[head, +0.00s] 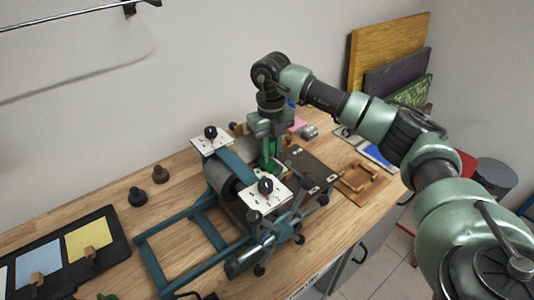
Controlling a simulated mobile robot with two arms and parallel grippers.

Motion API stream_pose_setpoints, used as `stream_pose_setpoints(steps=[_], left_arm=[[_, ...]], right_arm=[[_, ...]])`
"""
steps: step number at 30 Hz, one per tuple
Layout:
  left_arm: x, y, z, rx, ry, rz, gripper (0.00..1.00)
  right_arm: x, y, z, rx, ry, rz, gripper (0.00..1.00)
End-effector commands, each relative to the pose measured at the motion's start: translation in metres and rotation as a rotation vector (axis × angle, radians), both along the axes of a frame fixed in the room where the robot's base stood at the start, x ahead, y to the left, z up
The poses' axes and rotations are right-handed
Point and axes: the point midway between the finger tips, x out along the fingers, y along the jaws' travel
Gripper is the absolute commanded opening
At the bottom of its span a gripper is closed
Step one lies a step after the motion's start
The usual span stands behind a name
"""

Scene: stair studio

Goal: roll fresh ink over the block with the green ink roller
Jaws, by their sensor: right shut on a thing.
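My right gripper (269,142) points down at the middle of the bench, just behind the press. It is shut on the green ink roller (269,160), whose green part shows below the fingers. The roller's lower end is partly hidden by the press, so I cannot tell whether it touches anything. A dark flat slab (318,166) with small pale pieces at its edges lies just right of the roller; it may be the block or its bed. My left gripper is not in view.
The blue press (200,222) with a grey drum and white end plates (265,192) stands close in front of the roller. A black tray (118,236) with coloured sheets lies left. Dark knobs (137,197) stand behind. A wooden frame (360,180) lies right.

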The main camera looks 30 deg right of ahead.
Motion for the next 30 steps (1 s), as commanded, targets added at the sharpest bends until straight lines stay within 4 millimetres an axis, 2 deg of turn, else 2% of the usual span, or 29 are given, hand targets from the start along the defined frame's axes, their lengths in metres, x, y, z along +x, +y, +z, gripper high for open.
stream_pose_setpoints(steps=[21, 30], left_arm=[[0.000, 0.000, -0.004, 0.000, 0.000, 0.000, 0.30], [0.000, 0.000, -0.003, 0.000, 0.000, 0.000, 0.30]], right_arm=[[0.005, -0.037, -0.001, 0.000, -0.001, -0.002, 0.00], [0.005, -0.037, -0.001, 0.000, 0.000, 0.000, 0.00]])
